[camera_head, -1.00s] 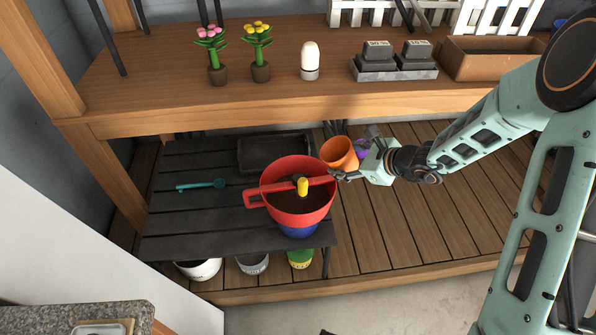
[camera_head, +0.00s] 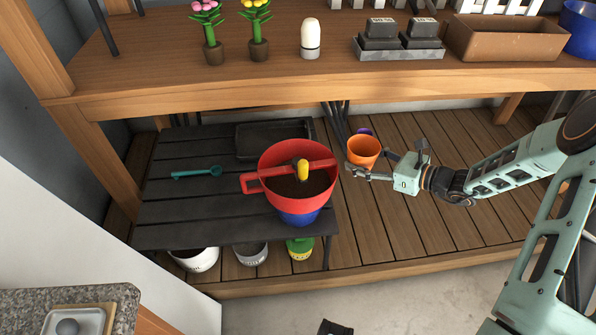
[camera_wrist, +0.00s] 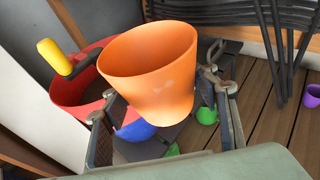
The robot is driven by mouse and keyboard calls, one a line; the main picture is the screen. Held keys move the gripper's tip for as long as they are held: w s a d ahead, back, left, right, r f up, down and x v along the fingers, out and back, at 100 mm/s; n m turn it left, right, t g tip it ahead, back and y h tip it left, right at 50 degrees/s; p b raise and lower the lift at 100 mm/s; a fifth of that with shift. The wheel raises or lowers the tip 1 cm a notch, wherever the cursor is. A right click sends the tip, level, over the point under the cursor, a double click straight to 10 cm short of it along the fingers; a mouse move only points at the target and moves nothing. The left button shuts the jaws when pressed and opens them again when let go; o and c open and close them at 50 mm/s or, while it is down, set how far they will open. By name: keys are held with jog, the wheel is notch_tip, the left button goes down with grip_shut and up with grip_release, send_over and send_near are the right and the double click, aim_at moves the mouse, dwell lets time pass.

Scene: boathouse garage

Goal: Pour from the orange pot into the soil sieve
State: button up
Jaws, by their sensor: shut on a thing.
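The orange pot (camera_head: 363,151) is held by my gripper (camera_head: 356,172), whose fingers are on its lower part. The pot is nearly upright, right of the soil sieve and apart from it. In the wrist view the orange pot (camera_wrist: 150,75) fills the middle, between the fingers (camera_wrist: 160,115); its contents are not visible. The soil sieve (camera_head: 322,192) is a red round bowl with a crossbar and yellow knob, dark inside. It sits on a blue container (camera_head: 299,218) on the dark slatted table. The red sieve (camera_wrist: 70,95) also shows at the left of the wrist view.
A dark tray (camera_head: 262,153) and a teal spoon (camera_head: 196,172) lie on the slatted table (camera_head: 190,215). A wooden shelf (camera_head: 330,95) overhangs behind, bearing flowers and a brown planter (camera_head: 505,38). Several pots stand below the table. The deck at right is mostly clear.

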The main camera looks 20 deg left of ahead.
jog(key=shift+r+p, duration=1.05)
jog(key=shift+r, duration=0.45)
